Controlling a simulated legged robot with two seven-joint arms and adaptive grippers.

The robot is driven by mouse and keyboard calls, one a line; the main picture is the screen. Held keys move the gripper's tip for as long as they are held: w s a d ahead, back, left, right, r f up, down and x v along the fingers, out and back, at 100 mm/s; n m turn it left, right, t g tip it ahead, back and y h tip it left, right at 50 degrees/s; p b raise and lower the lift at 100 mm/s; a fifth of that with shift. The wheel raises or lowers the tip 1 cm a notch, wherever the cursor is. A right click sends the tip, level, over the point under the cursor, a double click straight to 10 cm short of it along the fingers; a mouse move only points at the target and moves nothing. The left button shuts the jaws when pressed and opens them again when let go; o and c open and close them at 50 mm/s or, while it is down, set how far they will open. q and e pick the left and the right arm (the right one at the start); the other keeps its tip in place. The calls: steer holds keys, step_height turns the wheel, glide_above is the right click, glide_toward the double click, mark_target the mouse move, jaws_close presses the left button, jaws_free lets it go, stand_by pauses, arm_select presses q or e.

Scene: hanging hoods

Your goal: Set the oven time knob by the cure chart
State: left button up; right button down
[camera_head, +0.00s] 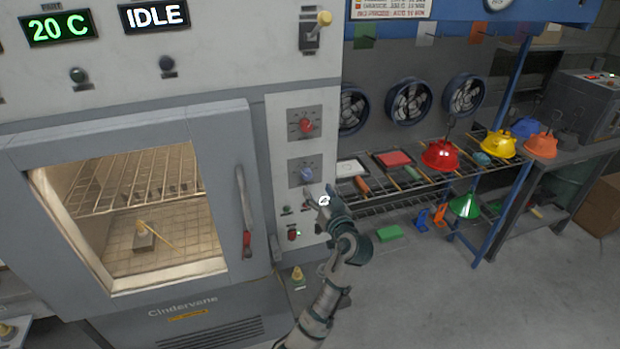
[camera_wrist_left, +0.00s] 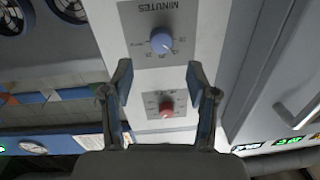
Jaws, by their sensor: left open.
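The oven's side panel carries a blue knob (camera_head: 307,174) below a red knob (camera_head: 306,124). In the left wrist view, which is upside down, the blue knob (camera_wrist_left: 161,43) sits on a dial plate lettered MINUTES, and the red knob (camera_wrist_left: 166,108) is on another plate. My left gripper (camera_head: 325,203) is in front of the panel, just below and right of the blue knob. Its fingers (camera_wrist_left: 158,72) are open and empty, apart from both knobs. The cure chart (camera_head: 390,9) is cut off at the top edge; its small lettering is hard to read. My right gripper is out of view.
The oven displays read 20 C (camera_head: 60,28) and IDLE (camera_head: 153,15). The oven door handle (camera_head: 244,212) stands out left of the panel. A wire rack (camera_head: 385,198) with colored hoods is at the right. Grey floor (camera_head: 480,310) is open at lower right.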

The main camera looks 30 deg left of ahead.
mark_target(308, 176)
arm_select(q)
steer(key=x, duration=0.7)
steer(key=shift+a, duration=0.2)
jaws_close()
